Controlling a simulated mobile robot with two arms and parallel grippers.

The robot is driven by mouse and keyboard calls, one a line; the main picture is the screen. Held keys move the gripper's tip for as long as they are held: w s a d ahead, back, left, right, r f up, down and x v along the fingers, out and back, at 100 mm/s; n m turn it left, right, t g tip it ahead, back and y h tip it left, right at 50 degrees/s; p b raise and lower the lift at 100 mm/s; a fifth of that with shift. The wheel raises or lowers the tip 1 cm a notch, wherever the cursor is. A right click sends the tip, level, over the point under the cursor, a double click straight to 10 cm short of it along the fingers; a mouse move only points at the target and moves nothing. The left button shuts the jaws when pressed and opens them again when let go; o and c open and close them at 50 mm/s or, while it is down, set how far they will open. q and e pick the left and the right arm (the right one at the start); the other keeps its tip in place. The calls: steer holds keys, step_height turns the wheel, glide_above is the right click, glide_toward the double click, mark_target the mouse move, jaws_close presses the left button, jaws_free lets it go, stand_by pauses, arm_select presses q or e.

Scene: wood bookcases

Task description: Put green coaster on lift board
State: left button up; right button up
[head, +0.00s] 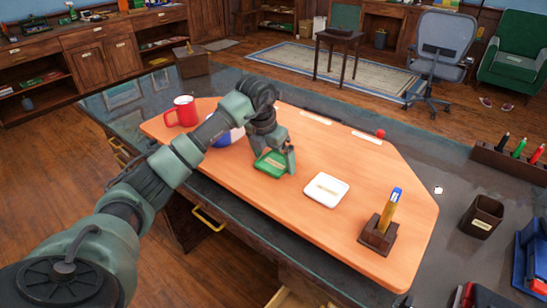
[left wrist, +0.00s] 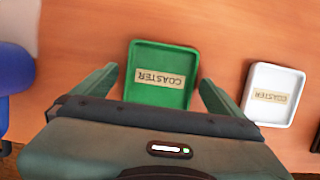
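The green coaster (head: 271,163) is a square tray with a raised rim and a COASTER label. It lies on the orange board (head: 245,178) on the dark desk. In the left wrist view the green coaster (left wrist: 162,76) sits between the two spread fingers of my left gripper (left wrist: 160,90), with a gap at each side. In the head view my left gripper (head: 273,160) is low over the coaster and hides part of it. My right gripper is not in view. No separate thing labelled as a lift board can be made out.
A white coaster (head: 325,190) lies right of the green one; it also shows in the left wrist view (left wrist: 271,94). A red mug (head: 182,112), a partly hidden blue and white object (head: 229,137) and a brown holder (head: 379,235) stand on the board. A dark cup (head: 482,216) is farther right.

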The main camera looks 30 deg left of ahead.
arm_select(q)
steer(key=v, duration=1.2)
steer(key=shift+r, duration=0.2)
